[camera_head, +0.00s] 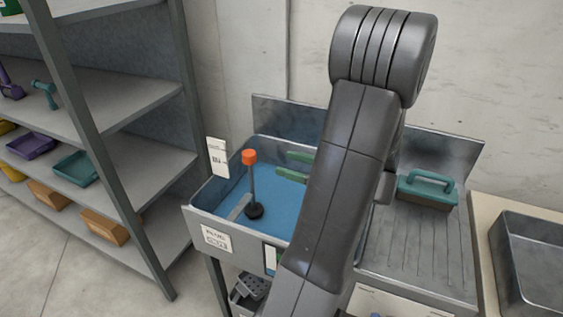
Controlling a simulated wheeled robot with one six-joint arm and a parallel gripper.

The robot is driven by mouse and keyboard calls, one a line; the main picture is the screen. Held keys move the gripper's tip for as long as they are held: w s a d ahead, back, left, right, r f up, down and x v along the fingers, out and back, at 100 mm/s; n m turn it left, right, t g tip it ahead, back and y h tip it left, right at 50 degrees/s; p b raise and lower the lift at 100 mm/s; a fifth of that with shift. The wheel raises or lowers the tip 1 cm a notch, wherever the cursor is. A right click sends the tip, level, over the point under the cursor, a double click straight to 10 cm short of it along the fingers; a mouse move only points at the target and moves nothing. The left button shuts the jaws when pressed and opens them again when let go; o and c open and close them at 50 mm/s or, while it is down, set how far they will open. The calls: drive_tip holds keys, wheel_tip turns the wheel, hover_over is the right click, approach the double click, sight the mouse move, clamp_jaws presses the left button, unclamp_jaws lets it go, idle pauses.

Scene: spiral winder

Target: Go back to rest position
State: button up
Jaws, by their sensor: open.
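My dark grey arm rises from the bottom middle to a ribbed joint at the top, in front of a metal sink. My gripper cannot be made out, and the arm covers the middle of the scene. Two green bars (292,175) show over the blue basin (222,193), just left of the arm. Their right ends are hidden behind it, so I cannot tell what they belong to.
An upright rod with an orange top (249,157) and black base stands in the basin. A teal handled object (427,190) sits on the ribbed drainboard (420,245). Shelves (150,165) stand left, with trays and blocks. A metal tub (535,262) is at right.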

sight(243, 152)
idle(0.4)
drive_tip(key=x, duration=1.3)
drive_tip(key=shift+w+a+p, duration=0.1)
drive_tip(key=shift+a+p, duration=0.2)
drive_tip(key=shift+a, duration=0.05)
drive_tip(key=shift+f, duration=0.2)
drive_tip(key=shift+d+r, duration=0.1)
